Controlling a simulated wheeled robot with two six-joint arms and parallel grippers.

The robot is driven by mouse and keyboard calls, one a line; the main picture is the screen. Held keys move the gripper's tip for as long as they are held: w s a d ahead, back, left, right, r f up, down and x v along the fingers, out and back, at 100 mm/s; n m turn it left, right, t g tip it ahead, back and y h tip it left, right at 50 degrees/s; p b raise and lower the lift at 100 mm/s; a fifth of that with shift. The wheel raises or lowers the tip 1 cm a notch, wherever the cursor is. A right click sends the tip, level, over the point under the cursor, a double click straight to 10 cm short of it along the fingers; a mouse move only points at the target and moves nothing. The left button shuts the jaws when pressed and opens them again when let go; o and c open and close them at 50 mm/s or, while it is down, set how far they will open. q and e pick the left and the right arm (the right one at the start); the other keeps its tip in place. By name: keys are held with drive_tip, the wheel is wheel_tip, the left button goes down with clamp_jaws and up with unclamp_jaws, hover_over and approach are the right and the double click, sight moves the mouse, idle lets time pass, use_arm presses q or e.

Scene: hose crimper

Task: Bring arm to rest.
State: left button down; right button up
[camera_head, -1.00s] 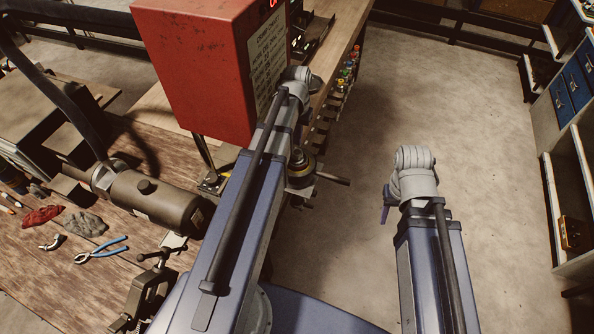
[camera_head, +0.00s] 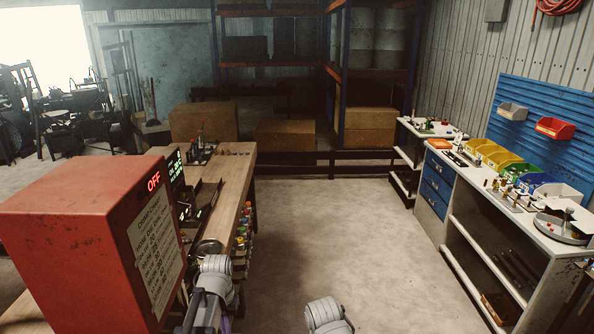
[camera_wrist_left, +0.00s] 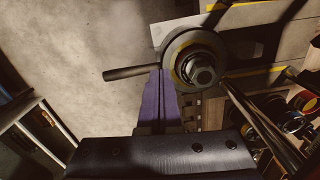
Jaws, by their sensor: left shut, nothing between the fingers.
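My left gripper (camera_wrist_left: 161,100) shows in the left wrist view as purple fingers closed together, with nothing between them. Its tips appear close to a round grey hub (camera_wrist_left: 196,58) with a nut at its centre and a dark rod handle (camera_wrist_left: 130,73) sticking out to the left. I cannot tell whether they touch. In the head view my left arm (camera_head: 214,283) shows at the bottom centre, beside the bench, and its fingers are not clearly seen. My right arm (camera_head: 328,317) shows only as a grey joint at the bottom edge. Its gripper is out of view.
A red control box (camera_head: 80,240) with an OFF display stands at the left. Behind it runs a wooden bench (camera_head: 232,180) with coloured fittings along its side. A white workbench (camera_head: 475,205) with bins stands at the right. The floor (camera_head: 335,225) between is clear.

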use_arm(q)
drive_tip(key=s+d+f+m+b, duration=0.3)
drive_tip(key=s+d+f+b, duration=0.8)
drive_tip(key=d, duration=0.4)
wheel_tip(320, 180, down, 2)
drive_tip(key=shift+s+d+f+y, duration=0.15)
drive_tip(key=shift+s+f+y, duration=0.2)
drive_tip(key=shift+s, duration=0.3)
drive_tip(key=shift+r, duration=0.1)
